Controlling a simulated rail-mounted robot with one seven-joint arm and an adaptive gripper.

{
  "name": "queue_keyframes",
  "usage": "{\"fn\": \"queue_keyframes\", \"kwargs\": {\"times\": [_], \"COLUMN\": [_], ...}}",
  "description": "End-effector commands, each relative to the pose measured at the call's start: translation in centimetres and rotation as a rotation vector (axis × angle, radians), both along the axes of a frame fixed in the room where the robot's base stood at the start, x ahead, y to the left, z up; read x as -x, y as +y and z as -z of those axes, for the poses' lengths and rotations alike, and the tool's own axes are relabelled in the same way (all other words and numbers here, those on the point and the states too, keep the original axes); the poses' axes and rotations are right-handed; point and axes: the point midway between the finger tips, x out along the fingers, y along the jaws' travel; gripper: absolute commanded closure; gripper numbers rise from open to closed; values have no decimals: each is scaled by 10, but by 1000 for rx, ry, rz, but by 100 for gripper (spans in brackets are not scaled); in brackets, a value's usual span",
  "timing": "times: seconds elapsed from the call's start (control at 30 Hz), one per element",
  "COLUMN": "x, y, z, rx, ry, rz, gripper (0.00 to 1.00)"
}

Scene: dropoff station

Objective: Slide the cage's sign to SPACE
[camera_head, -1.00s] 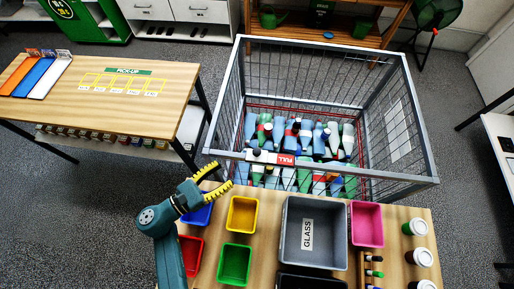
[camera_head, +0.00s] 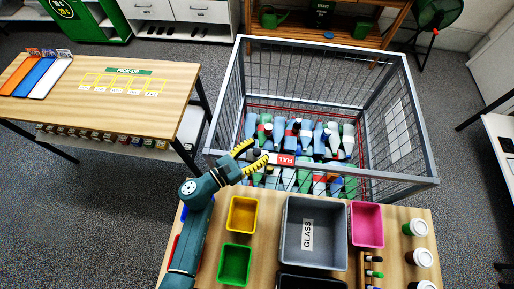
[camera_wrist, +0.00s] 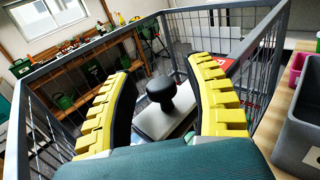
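The cage (camera_head: 421,134) is a grey wire crate with bottles inside. On its front top rail is a red sign (camera_head: 286,160) that reads FULL, with a pale plate to its left. A black knob (camera_wrist: 161,90) stands on the plate in the wrist view. The sign's red part (camera_wrist: 219,70) shows there behind the right finger. My gripper (camera_head: 258,151) is open at the front rail, left of the red sign. In the wrist view my gripper (camera_wrist: 160,70) has the knob between its yellow-padded fingers, with gaps on both sides. The word SPACE is not visible.
A wooden table in front of the cage holds a grey GLASS bin (camera_head: 329,215), a yellow bin (camera_head: 242,214), a green bin (camera_head: 235,264), a pink bin (camera_head: 367,224) and several cups. The PICK-UP table (camera_head: 110,105) stands at the left, with floor between.

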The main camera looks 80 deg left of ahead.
Motion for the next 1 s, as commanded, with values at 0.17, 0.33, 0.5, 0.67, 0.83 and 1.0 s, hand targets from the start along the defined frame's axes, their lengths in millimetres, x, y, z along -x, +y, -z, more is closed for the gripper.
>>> {"fn": "queue_keyframes", "kwargs": {"times": [0.17, 0.33, 0.5, 0.67, 0.83, 1.0], "x": [0, 0, -7, -36, -68, -79], "y": [0, 0, -3, -17, -29, -34], "z": [0, 0, 1, 4, 3, 0], "rx": [0, 0, -1, -3, -2, 0], "ry": [0, 0, -1, -1, -1, -2], "rz": [0, 0, 4, 10, 8, 2], "gripper": [81, 100, 100, 100, 100, 100]}}
